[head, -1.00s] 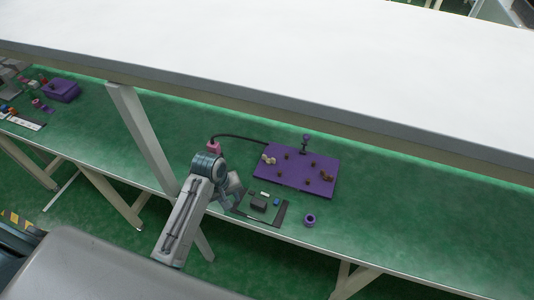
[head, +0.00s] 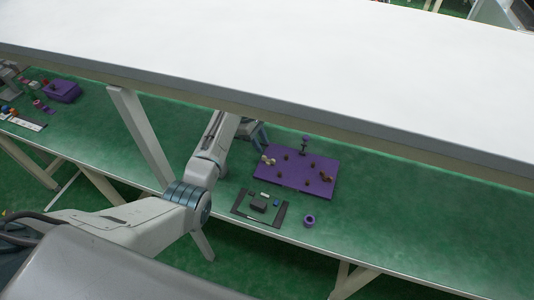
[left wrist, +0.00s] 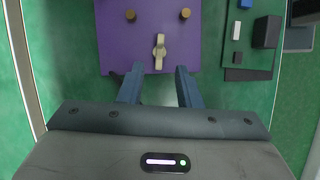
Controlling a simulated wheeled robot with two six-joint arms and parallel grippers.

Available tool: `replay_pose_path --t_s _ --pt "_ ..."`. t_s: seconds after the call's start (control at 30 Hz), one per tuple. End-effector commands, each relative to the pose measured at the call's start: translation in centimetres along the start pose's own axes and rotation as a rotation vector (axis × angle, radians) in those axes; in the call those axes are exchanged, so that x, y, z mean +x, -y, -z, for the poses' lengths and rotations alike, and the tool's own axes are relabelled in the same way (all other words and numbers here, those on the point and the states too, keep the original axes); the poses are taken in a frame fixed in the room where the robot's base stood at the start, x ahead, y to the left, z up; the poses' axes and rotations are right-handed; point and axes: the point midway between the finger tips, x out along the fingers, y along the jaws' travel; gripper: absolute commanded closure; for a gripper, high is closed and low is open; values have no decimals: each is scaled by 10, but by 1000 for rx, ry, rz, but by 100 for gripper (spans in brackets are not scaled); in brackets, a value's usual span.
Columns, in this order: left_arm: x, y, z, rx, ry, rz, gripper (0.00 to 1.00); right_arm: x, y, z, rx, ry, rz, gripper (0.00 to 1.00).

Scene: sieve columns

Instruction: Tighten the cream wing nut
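The cream wing nut (left wrist: 160,50) stands near the edge of the purple board (left wrist: 115,45) in the left wrist view, its wings roughly in line with the picture's vertical. In the head view the cream wing nut (head: 268,160) shows small at the left end of the purple board (head: 293,182). My left gripper (left wrist: 160,68) is open, with its two blue fingers apart and nothing between them. Its tips are just short of the nut in the left wrist view. In the head view the left gripper (head: 259,134) is beside the board's far left corner. My right gripper is out of view.
Brown pegs (left wrist: 185,13) stand on the board. A white shelf (head: 300,60) overhangs the green bench. The bench's right part is clear.

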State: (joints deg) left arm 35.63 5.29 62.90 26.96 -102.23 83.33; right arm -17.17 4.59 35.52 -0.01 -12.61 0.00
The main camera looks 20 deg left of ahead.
Motion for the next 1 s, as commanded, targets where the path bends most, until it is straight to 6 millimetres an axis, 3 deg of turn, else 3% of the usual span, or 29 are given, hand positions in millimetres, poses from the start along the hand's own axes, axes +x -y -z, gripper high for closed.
replay_pose_path --t_s 0.3,0.73,0.9,1.0 --pt "52 0 -1 2 1 0 69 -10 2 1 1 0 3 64" --pt "64 0 0 3 -1 -1 69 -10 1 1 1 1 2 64" --pt "64 0 0 3 -1 -1 100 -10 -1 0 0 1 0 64" --pt "64 0 0 3 -1 -1 100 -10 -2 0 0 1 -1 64"
